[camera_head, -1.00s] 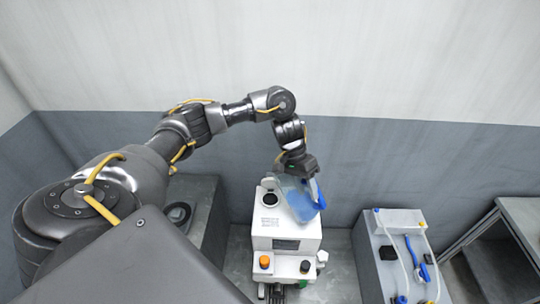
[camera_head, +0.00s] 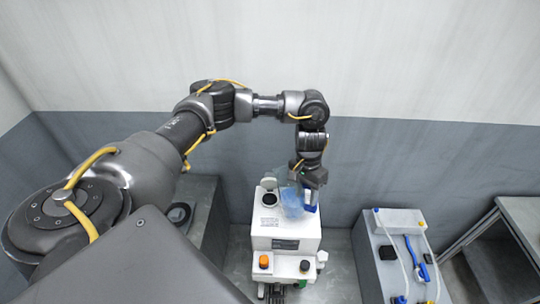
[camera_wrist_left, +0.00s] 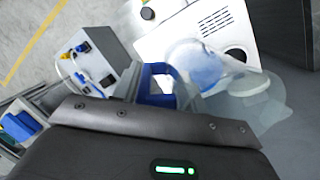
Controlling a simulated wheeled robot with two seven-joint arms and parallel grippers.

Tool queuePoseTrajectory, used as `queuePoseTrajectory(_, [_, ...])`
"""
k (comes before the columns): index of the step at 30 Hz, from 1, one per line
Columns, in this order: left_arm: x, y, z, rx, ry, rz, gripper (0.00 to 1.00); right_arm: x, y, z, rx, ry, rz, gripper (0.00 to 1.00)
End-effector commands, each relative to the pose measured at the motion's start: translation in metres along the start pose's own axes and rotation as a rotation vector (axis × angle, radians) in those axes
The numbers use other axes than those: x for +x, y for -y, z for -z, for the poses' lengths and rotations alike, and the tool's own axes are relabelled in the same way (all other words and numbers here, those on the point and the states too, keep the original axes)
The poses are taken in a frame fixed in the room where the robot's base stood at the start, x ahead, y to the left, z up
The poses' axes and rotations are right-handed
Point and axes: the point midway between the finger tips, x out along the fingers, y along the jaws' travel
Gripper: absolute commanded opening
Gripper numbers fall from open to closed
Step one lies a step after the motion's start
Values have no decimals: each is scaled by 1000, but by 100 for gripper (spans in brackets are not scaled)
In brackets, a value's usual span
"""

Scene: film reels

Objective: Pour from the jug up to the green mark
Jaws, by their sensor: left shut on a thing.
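The jug (camera_head: 292,202) is clear with blue liquid in it and has a blue handle (camera_head: 311,200). My left gripper (camera_head: 312,186) is shut on this handle and holds the jug over the top of a white machine (camera_head: 285,228). The machine's round dark opening (camera_head: 269,199) is just left of the jug. In the left wrist view the jug (camera_wrist_left: 198,66) and blue handle (camera_wrist_left: 158,84) show beyond the gripper's dark body. I cannot make out a green mark, or whether liquid is flowing. My right gripper is not in view.
An orange knob (camera_head: 264,262) and a black knob (camera_head: 305,265) are on the machine's front. A grey bench (camera_head: 188,240) stands left of it. A grey unit (camera_head: 400,215) with blue tools and hoses stands right, across a floor gap. The wall is behind.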

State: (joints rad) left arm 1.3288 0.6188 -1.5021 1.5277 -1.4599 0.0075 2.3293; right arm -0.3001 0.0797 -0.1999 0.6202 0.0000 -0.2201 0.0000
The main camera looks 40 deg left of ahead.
Motion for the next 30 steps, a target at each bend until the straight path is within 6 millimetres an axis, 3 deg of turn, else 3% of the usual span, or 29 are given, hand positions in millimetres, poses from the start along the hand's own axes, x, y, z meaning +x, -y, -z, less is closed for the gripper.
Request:
queuePoseTrajectory(15, [12,6,1,-26,41,161,6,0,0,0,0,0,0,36])
queuePoseTrajectory(30, [6,6,1,-28,42,170,6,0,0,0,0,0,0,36])
